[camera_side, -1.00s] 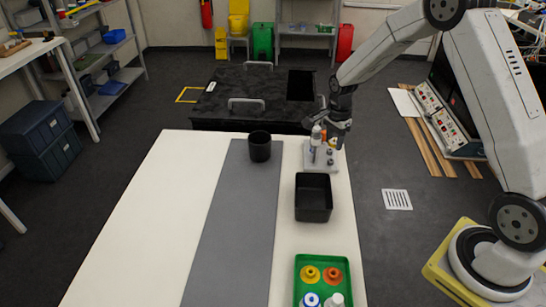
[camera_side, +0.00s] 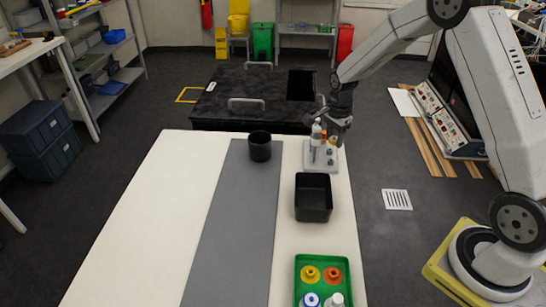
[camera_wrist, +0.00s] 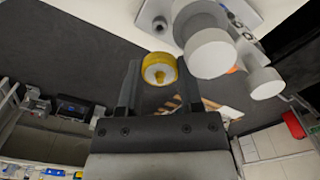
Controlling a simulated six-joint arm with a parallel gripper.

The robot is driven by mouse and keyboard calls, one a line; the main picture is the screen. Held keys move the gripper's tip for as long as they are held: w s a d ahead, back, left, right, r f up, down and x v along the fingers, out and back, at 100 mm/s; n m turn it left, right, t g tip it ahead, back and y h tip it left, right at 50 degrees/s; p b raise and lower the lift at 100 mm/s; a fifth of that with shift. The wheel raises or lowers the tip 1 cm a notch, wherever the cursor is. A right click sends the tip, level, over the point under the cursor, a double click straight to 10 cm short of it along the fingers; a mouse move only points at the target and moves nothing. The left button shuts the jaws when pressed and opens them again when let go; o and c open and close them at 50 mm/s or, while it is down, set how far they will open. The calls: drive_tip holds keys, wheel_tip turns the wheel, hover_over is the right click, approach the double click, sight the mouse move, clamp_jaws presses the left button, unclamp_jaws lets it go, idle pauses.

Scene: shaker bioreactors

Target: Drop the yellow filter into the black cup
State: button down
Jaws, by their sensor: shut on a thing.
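The yellow filter (camera_wrist: 158,68) is between the fingertips of my gripper (camera_wrist: 155,75) in the wrist view, and the gripper is shut on it. In the side view my gripper (camera_side: 334,130) is over the back right of the table, at the light rack; the filter is too small to make out clearly there. The black cup (camera_side: 260,148) stands upright on the grey strip, left of the gripper and apart from it. The inside of the cup is dark.
The light rack (camera_side: 313,168) holds bottles and small parts close to my gripper. A black square bin (camera_side: 313,211) stands in front of it. A green tray (camera_side: 300,277) with orange and yellow pieces and bottles is at the front. The table's left side (camera_side: 150,220) is clear.

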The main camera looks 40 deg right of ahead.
wheel_tip(320, 180, up, 15)
drive_tip(key=w+a, duration=0.6)
drive_tip(key=w, duration=0.3)
drive_tip(key=w+a, duration=0.6)
drive_tip(key=w, duration=0.2)
drive_tip(key=shift+w+d+f, duration=0.1)
drive_tip(key=shift+f, duration=1.25)
drive_tip(key=shift+w+d+f, duration=0.1)
drive_tip(key=shift+f, duration=1.2)
drive_tip(key=shift+f, duration=0.1)
drive_tip(key=shift+f, duration=2.9)
drive_tip(key=shift+c, duration=0.8)
unclamp_jaws()
